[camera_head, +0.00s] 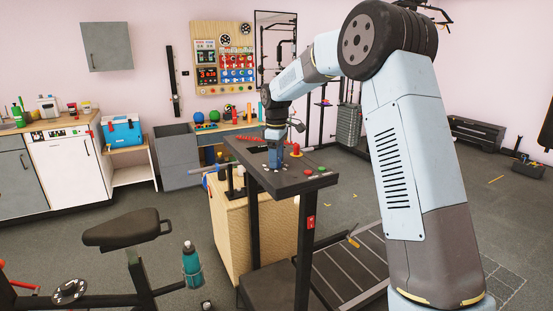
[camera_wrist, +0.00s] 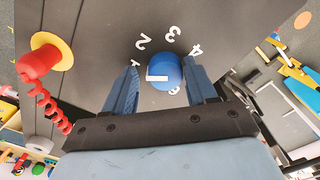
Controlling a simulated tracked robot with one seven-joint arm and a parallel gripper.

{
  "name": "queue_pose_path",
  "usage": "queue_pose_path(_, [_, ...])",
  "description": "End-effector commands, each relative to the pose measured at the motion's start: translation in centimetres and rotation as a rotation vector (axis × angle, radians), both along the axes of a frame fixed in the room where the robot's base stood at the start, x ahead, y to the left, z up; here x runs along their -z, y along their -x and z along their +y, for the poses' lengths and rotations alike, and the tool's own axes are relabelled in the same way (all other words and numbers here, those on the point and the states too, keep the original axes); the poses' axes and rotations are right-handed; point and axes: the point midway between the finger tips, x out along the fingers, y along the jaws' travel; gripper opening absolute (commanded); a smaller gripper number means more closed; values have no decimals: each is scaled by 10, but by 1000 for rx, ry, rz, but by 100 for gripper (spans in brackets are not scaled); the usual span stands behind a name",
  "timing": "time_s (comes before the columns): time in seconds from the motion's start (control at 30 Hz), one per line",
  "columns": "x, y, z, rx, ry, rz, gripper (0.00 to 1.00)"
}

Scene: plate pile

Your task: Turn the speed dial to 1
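The speed dial (camera_wrist: 167,68) is a round blue knob with a white mark on its lower left side. White digits ring it on the dark console (camera_wrist: 90,25); 2, 3 and 4 are readable, others are partly hidden. My gripper (camera_wrist: 160,64) is open, with one blue finger on each side of the dial. I cannot tell whether the fingers touch it. In the head view my gripper (camera_head: 275,160) points down onto the console top (camera_head: 305,183), and the dial is hidden behind it.
A red knob on a yellow base (camera_wrist: 40,58) with a coiled red cord stands left of the dial in the wrist view. Red and green buttons (camera_head: 319,169) sit at the console's near right. A wooden box (camera_head: 232,240) and a bike saddle (camera_head: 127,230) stand nearby.

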Motion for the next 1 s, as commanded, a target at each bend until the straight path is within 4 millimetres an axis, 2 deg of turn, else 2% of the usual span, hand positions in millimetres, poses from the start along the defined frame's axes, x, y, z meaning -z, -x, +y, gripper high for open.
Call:
queue_pose_path(0.1, [1,1,1,-1,-1,3,66])
queue_pose_path(0.33, [1,2,3,-3,-2,5,66])
queue_pose_path(0.47, [-7,1,3,-3,-2,3,66])
queue_pose_path(0.57, [-21,1,3,-3,-3,3,66])
queue_pose_path(1.0, [-104,-1,3,-2,-3,3,66])
